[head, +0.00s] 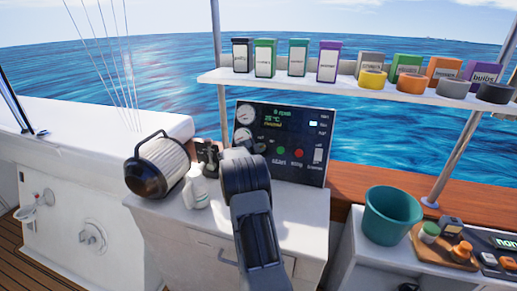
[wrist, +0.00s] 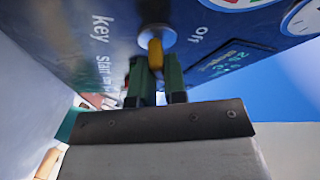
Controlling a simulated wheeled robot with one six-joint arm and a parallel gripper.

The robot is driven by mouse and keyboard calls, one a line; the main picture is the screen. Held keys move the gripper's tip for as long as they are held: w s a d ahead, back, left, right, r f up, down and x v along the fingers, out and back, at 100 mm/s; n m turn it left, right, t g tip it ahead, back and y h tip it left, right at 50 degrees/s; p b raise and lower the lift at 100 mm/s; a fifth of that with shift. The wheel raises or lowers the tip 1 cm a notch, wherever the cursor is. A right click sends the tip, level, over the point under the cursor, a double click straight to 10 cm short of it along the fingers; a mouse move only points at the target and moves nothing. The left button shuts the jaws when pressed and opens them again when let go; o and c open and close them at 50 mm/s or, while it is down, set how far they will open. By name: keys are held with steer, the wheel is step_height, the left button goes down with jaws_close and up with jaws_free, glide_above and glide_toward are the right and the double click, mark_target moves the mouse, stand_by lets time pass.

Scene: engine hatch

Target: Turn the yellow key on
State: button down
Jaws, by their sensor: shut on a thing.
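The yellow key (wrist: 155,54) sits in a round grey lock (wrist: 157,36) on the dark engine panel. In the wrist view, the labels "key", "start" and "off" are around it. My gripper (wrist: 157,72) is shut on the yellow key, with its two green fingers on either side of it. In the head view, my arm covers the left part of the engine panel (head: 312,150), and the key and fingertips are hidden behind it.
A shelf (head: 300,80) with small boxes and tape rolls is above the panel. A teal bucket (head: 390,215) stands at the right.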

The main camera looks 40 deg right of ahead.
stand_by(0.4)
steer(key=c, duration=1.2)
jaws_free()
steer(key=shift+o, duration=0.2)
steer(key=v, duration=0.7)
steer(key=shift+a, duration=0.2)
steer(key=shift+s+a, duration=0.1)
